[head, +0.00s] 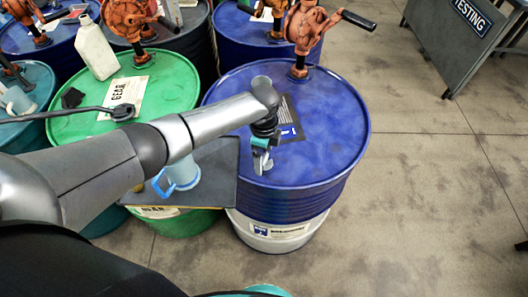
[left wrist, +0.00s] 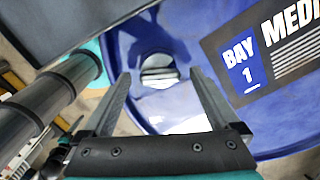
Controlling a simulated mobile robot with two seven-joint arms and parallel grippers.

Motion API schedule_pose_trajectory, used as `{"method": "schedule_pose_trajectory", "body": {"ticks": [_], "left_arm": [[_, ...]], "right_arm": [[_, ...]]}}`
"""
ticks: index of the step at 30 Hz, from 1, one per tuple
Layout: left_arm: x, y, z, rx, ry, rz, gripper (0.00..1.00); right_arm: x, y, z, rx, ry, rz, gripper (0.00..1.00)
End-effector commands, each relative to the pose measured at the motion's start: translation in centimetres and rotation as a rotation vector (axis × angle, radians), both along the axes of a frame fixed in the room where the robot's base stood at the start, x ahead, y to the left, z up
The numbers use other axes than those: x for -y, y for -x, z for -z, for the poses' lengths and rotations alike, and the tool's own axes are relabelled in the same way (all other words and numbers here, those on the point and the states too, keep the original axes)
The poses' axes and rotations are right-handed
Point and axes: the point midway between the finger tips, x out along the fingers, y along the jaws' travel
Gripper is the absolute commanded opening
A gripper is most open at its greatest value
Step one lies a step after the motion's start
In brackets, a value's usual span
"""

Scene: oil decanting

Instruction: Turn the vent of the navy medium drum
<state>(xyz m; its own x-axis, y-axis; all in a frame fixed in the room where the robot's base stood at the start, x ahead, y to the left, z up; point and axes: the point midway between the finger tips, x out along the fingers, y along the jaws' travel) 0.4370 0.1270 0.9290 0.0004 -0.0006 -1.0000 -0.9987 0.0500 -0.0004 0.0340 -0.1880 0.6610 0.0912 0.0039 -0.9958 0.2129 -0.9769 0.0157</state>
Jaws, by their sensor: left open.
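The navy medium drum (head: 335,115) stands right of centre in the head view. Its top label reading "BAY 1" and "MEDI" shows in the left wrist view (left wrist: 238,60). My left gripper (head: 262,163) is over the near left part of the drum top, pointing down. In the left wrist view its two fingers (left wrist: 160,95) are apart with nothing held between them. The grey round vent (left wrist: 158,73) shows beyond and between the fingertips, on the blue top. No contact is visible. In the head view the gripper largely covers the vent.
An orange hand pump (head: 303,30) stands at the drum's far edge. A green drum (head: 165,85) is to the left, with a dark board (head: 222,160) and a blue jug (head: 182,175) near it. Open floor (head: 430,200) lies right.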

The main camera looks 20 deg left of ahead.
Motion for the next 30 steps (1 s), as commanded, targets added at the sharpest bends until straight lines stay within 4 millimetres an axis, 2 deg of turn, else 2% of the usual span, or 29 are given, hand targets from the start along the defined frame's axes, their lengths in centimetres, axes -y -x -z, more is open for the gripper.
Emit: {"method": "schedule_pose_trajectory", "body": {"ticks": [5,8,21,25,30], "left_arm": [[0.0,0.0,-1.1,0.001,0.0,0.0,0.95],[-0.1,0.0,-2.6,0.002,0.0,0.0,0.95],[0.0,-0.1,-12.2,0.005,0.001,0.001,0.95],[0.0,-0.1,-14.1,0.003,0.001,0.001,0.95],[0.0,0.0,-15.1,0.001,0.0,0.0,0.95]], "right_arm": [[0.0,0.0,-0.3,0.0,0.0,0.0,0.52],[0.0,0.0,-0.6,0.0,0.0,0.0,0.52],[0.0,0.0,-1.5,0.0,0.0,0.0,0.52],[0.0,0.0,-1.6,0.0,0.0,0.0,0.52],[0.0,0.0,-1.6,0.0,0.0,0.0,0.52]]}}
